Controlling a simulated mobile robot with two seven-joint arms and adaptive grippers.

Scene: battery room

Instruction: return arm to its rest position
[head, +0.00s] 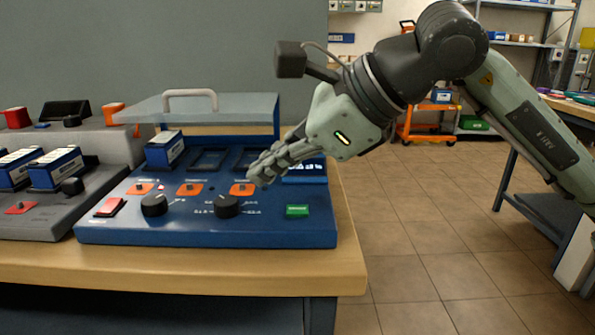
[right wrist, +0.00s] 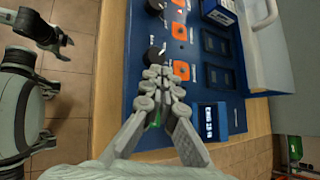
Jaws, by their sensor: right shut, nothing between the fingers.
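My right gripper (head: 262,172) is shut and empty, fingertips together over the right part of the blue console (head: 120,230). It hides part of the console around the right orange switch plate (head: 241,190). The right arm reaches in from the right. In the right wrist view the shut fingers (right wrist: 160,78) hang over the console face, partly covering the green button (right wrist: 153,119); contact cannot be told. Part of what looks like my left arm and gripper (right wrist: 48,38) shows at the left edge there, with its jaw state unclear.
The console has black knobs (head: 227,206), a green button (head: 297,211), a blue battery (head: 165,149) and a raised clear lid with a handle (head: 190,93). A grey charger (head: 50,215) stands left. The wooden bench (head: 200,275) ends right of the console; tiled floor (head: 420,220) lies beyond.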

